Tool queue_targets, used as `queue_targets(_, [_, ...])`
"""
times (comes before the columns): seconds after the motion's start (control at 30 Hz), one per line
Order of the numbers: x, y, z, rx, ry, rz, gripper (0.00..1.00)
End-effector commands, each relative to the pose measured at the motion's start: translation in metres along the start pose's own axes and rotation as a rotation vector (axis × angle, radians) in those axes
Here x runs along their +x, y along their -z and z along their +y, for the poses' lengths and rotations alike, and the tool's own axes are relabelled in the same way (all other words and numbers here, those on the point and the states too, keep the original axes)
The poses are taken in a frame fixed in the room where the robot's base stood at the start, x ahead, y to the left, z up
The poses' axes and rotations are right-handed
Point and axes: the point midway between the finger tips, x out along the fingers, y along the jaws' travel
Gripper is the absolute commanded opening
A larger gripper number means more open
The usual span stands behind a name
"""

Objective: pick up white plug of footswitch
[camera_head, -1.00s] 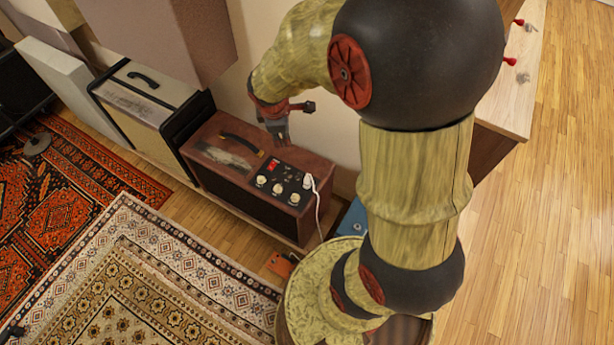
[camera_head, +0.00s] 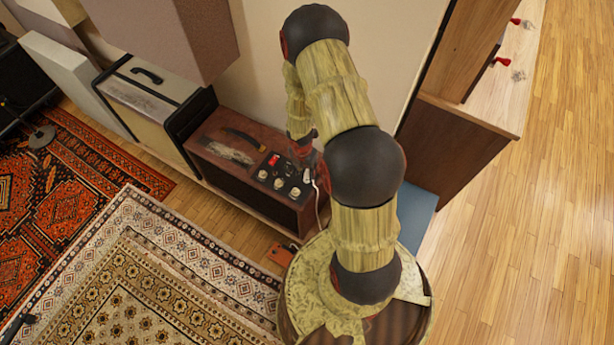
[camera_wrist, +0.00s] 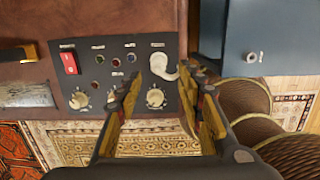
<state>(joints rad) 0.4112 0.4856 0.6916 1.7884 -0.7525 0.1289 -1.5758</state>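The white plug (camera_wrist: 163,66) stands in the top right of the amp's black control panel (camera_wrist: 118,55); in the head view it shows as a small white shape (camera_head: 306,176) with a white cable running down the amp's side. My gripper (camera_wrist: 162,76) is open, its two fingers spread to the left and right of the plug in the wrist view. I cannot tell whether they touch it. In the head view my gripper (camera_head: 303,148) is over the amp's right end, partly hidden by my arm. An orange pedal (camera_head: 281,254), perhaps the footswitch, lies on the floor by the amp.
The brown amp (camera_head: 225,150) has a red switch (camera_wrist: 69,62) and several cream knobs (camera_wrist: 155,98) near the plug. A blue-grey box (camera_wrist: 222,30) stands close on the right. A wall is behind the amp, a wooden cabinet (camera_head: 455,150) to the right. Patterned rugs (camera_head: 170,270) cover the floor in front.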

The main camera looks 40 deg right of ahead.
Motion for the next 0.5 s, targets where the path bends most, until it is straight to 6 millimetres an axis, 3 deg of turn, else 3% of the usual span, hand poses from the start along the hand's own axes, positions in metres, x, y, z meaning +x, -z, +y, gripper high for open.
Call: queue_targets(0.5, [0.056,-0.006,0.002,0.003,0.000,-0.001,0.38])
